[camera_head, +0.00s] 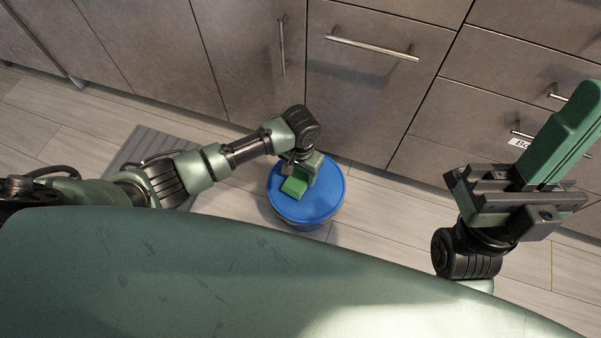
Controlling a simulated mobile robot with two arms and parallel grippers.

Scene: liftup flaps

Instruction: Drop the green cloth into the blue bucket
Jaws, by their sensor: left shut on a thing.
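The blue bucket (325,205) stands on the floor in front of the cabinets, with its round blue top facing up. My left gripper (300,177) is over the bucket's top, pointing down, and shut on the green cloth (294,187). The cloth shows as a small bright green patch at the fingertips, within the bucket's outline. Whether it touches the bucket is unclear. My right gripper (562,135) is raised at the right, away from the bucket. Its finger opening is not clear from this angle.
Grey cabinets with doors and drawers (375,85) rise just behind the bucket. A grey mat (150,145) lies on the floor under my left arm. Light plank floor (400,225) is clear to the right of the bucket.

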